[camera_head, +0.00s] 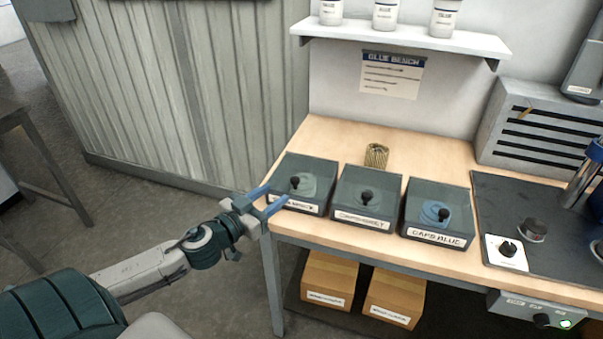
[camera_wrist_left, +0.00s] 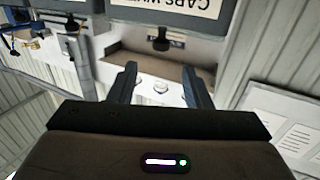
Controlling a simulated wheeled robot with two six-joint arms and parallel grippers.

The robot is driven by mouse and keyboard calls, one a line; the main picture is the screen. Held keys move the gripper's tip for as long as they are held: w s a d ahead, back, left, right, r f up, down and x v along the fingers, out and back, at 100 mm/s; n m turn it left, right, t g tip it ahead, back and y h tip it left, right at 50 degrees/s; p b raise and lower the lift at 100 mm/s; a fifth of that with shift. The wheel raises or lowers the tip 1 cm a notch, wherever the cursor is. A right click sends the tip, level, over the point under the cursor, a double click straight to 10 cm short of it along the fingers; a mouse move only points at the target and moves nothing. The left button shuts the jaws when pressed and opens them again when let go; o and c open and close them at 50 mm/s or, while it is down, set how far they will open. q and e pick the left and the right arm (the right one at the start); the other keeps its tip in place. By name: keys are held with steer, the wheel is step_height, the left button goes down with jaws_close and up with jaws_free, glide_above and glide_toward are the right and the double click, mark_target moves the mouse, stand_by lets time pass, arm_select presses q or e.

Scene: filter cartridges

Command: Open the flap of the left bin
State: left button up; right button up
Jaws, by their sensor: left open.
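The left bin (camera_head: 313,170) is a dark box at the left front of the bench. Its see-through flap looks shut, with a black knob (camera_head: 295,182) on top and a partly covered front label. My left gripper (camera_head: 275,194) is open and empty at the left front edge of this bin, and its blue fingers point at it. I cannot tell whether a fingertip touches it. In the left wrist view the open fingers (camera_wrist_left: 160,80) have nothing between them, and an upside-down bin label (camera_wrist_left: 180,5) shows at the top. My right gripper is not in view.
The middle bin (camera_head: 363,202) and the right bin (camera_head: 437,214) stand beside it in a row. A brown ribbed cylinder (camera_head: 376,155) stands behind. A shelf (camera_head: 400,36) with white jars hangs above. Two cardboard boxes (camera_head: 330,280) sit below the bench.

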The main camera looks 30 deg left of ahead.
mark_target(292, 181)
arm_select(q)
steer(key=shift+w+f, duration=0.1)
steer(key=shift+w, duration=0.3)
steer(key=shift+w+d, duration=0.2)
steer(key=shift+w, duration=0.9)
steer(key=shift+w+b, duration=0.3)
steer(key=shift+b, duration=0.1)
steer(key=shift+w+d+b, duration=0.15)
steer(key=shift+w+b, duration=0.15)
steer(key=shift+w, duration=0.65)
steer(key=shift+w+d+b, duration=0.25)
steer(key=shift+w+b, duration=0.05)
steer(key=shift+w, duration=1.05)
steer(key=shift+w+d+b, duration=0.2)
steer(key=shift+w+b, duration=0.05)
steer(key=shift+w, duration=1.05)
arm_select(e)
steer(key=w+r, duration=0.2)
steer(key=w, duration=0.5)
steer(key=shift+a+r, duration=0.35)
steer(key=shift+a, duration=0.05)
arm_select(q)
steer(key=shift+c, duration=0.5)
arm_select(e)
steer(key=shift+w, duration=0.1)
arm_select(q)
jaws_close()
